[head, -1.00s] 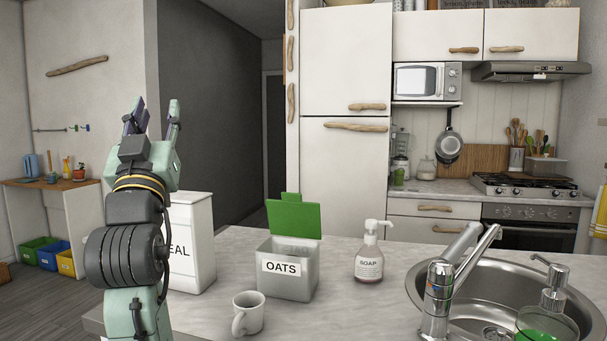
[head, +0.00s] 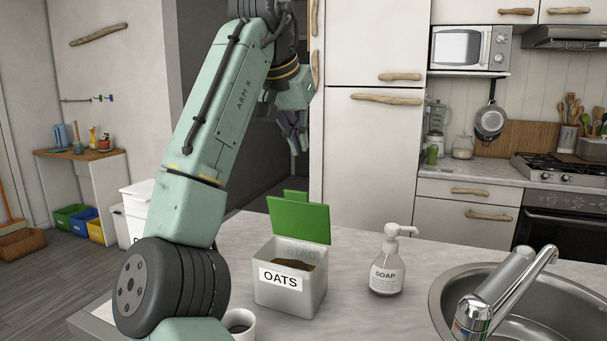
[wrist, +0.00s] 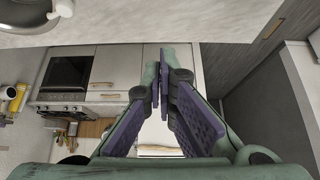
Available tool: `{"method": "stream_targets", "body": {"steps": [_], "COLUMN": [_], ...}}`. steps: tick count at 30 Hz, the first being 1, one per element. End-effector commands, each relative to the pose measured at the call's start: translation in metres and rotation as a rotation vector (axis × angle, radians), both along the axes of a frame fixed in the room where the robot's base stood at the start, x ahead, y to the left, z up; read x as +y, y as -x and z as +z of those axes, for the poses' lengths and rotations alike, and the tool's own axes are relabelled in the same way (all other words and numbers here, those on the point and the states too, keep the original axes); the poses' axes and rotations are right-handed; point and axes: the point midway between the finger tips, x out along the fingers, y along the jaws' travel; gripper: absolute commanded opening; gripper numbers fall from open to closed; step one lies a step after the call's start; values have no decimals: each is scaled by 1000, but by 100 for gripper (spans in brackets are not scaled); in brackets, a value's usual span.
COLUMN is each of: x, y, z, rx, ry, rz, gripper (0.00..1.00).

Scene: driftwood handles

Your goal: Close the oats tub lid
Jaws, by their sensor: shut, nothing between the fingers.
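The oats tub (head: 289,287) is a pale, translucent square box labelled OATS, standing on the counter in the head view. Brown oats show inside. Its green lid (head: 299,220) stands open, tilted up at the back edge. My gripper (head: 299,149) is up behind and above the tub in the picture, pointing down, and touches nothing. In the wrist view my gripper (wrist: 163,75) shows its purple finger pads close together with nothing held. The tub is not identifiable in the wrist view.
A soap bottle (head: 386,262) stands right of the tub. A mug (head: 241,325) sits in front of it, partly hidden by my arm. The sink tap (head: 505,290) is at the right. Counter between tub and soap is clear.

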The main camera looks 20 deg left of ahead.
Motion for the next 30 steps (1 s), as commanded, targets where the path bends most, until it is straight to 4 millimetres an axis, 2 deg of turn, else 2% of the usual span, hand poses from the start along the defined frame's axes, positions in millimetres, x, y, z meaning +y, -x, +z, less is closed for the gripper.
{"method": "stream_targets", "body": {"steps": [11, 19, 30], "x": [-2, 0, -1], "y": [-45, -13, -6], "z": [-67, -74, -77], "rx": [-1, -4, -3], "ry": [0, -1, 2], "rz": [-1, 1, -1], "gripper": [0, 0, 0]}}
